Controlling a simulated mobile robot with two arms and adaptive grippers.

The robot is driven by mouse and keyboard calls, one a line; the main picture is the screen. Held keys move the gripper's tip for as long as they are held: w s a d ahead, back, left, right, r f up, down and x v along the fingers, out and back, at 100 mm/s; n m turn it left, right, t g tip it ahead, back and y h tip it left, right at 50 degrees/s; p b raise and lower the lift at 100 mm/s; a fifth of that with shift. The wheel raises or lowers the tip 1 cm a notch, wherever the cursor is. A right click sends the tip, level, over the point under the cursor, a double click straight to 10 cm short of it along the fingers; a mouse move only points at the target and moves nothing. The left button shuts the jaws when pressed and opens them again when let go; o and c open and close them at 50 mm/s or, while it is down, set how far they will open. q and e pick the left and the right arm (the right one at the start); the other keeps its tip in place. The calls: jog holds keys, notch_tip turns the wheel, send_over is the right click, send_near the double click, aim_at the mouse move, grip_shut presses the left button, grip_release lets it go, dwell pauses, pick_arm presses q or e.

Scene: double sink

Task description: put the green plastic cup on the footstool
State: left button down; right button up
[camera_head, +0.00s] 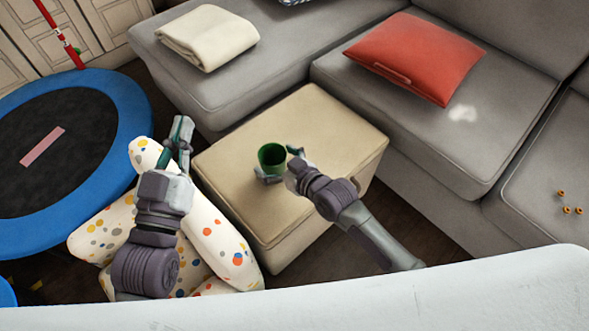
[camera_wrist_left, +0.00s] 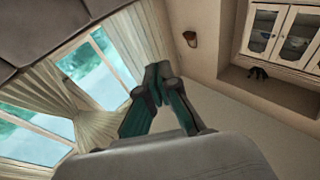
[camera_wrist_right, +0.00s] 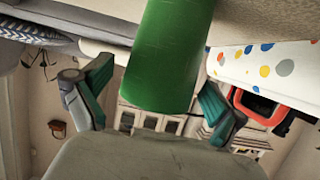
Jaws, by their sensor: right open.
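The green plastic cup (camera_head: 272,157) is upright on top of the beige footstool (camera_head: 318,120), near its middle. My right gripper (camera_head: 279,164) is open at the cup, with one finger on each side of it in the head view. In the right wrist view the cup (camera_wrist_right: 168,55) is between the spread fingers, with visible gaps on both sides, and nothing is gripped. My left gripper (camera_head: 181,130) is left of the footstool, pointing up and empty. In the left wrist view its fingertips (camera_wrist_left: 158,72) come together.
A spotted white cushioned seat (camera_head: 215,240) stands beside the footstool. A blue-rimmed trampoline (camera_head: 110,95) is at the left. A grey sofa (camera_head: 440,130) with a red pillow (camera_head: 415,55) and a folded cream blanket (camera_head: 207,36) lies behind. The rest of the footstool top is clear.

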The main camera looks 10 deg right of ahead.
jog(key=p+v, duration=0.2)
jog(key=v, duration=0.3)
jog(key=shift+s+d+r, duration=0.2)
jog(key=shift+s+r, duration=0.05)
jog(key=m+h+p, duration=0.1)
jog(key=m+h, duration=0.1)
send_near(282, 165)
notch_tip(282, 165, up, 3)
jog(key=d, duration=0.3)
pick_arm(q)
jog(key=s+a+f+g+y, duration=0.1)
jog(key=s+f+g, duration=0.1)
jog(key=f+g, duration=0.2)
jog(key=s+a+f+g+y, duration=0.2)
jog(key=f+g, duration=0.3)
jog(key=f, duration=0.5)
jog(key=shift+s+a+g, duration=0.15)
jog(key=shift+s+g, duration=0.1)
jog(key=shift+g, duration=0.05)
pick_arm(e)
jog(key=s+d+r+m+h, duration=0.2)
jog(key=s+d+r+h, duration=0.1)
jog(key=d, duration=0.4)
jog(key=shift+s+d+r+m+g+h, duration=0.2)
jog(key=shift+s+m+g+h, duration=0.2)
jog(key=shift+s+h, duration=0.4)
pick_arm(q)
jog(key=shift+s, duration=0.1)
pick_arm(e)
jog(key=shift+s, duration=0.1)
